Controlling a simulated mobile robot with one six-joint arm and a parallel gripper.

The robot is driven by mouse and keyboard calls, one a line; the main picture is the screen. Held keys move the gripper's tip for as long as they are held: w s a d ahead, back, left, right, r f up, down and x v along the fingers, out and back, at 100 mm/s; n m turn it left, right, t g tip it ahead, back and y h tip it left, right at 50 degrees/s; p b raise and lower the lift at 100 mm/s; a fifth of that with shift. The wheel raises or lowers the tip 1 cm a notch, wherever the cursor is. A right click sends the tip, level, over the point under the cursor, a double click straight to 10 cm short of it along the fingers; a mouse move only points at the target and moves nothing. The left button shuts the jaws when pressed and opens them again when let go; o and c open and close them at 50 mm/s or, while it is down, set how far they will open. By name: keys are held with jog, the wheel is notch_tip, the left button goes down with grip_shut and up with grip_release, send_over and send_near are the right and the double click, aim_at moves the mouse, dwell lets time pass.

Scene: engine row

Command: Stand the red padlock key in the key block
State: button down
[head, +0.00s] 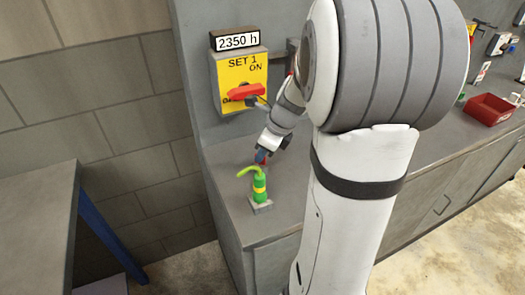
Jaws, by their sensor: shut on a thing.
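My gripper (264,152) is low over the left end of the grey bench, behind a green can. It points down and is shut on a small red thing (262,157), which looks like the red padlock key. Only a little of it shows between the fingertips, and I cannot tell whether it touches anything below. I cannot make out the key block for sure. A small grey block (262,207) is under the green can.
The green can (259,186) with a bent spout stands close in front of my gripper. Behind is a yellow switch panel (241,75) with a red handle (246,92). A red bin (488,108) is far right. The bench's left front is mostly clear.

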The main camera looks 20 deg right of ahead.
jog(key=shift+f, duration=0.15)
jog(key=c, duration=1.5)
grip_release()
jog(key=v, duration=0.8)
jog(key=shift+p, duration=0.3)
jog(key=shift+f, duration=0.1)
